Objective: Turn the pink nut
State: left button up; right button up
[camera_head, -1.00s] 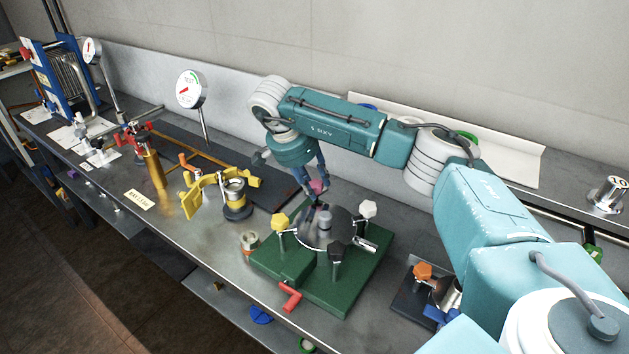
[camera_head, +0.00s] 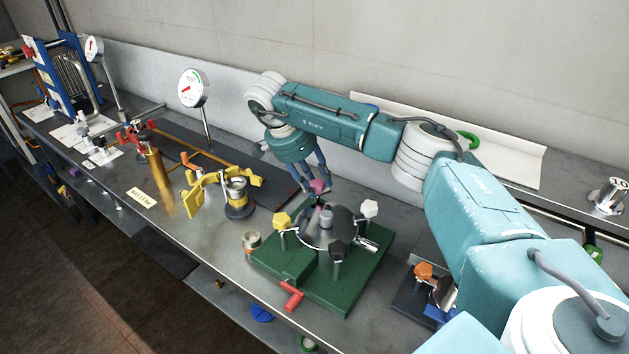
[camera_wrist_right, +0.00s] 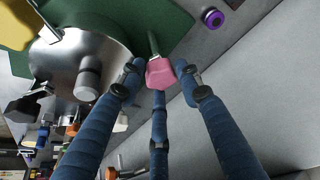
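The pink nut (camera_head: 317,187) sits at the back of a round metal lid (camera_head: 345,226) on a green base (camera_head: 350,285). My right gripper (camera_head: 322,194) is over it, reaching down from behind. In the right wrist view the pink nut (camera_wrist_right: 160,73) lies between the three blue fingers of my right gripper (camera_wrist_right: 158,72). One fingertip is on each side, with narrow gaps to the nut, and the third overlaps its near edge. The fingers look open around it; contact of the third finger cannot be told. My left gripper is not in view.
White (camera_head: 369,208), yellow (camera_head: 282,220) and black (camera_head: 338,249) nuts stand around the lid. A red handle (camera_head: 292,297) sticks out at the base's front. A yellow clamp (camera_head: 205,190) and gauge (camera_head: 194,88) stand left. The wall is close behind my right arm.

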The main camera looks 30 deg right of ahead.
jog(key=shift+o, duration=1.2)
jog(key=shift+w+d+r, duration=0.2)
jog(key=shift+r, duration=0.1)
jog(key=shift+f, duration=0.15)
jog(key=v, duration=1.2)
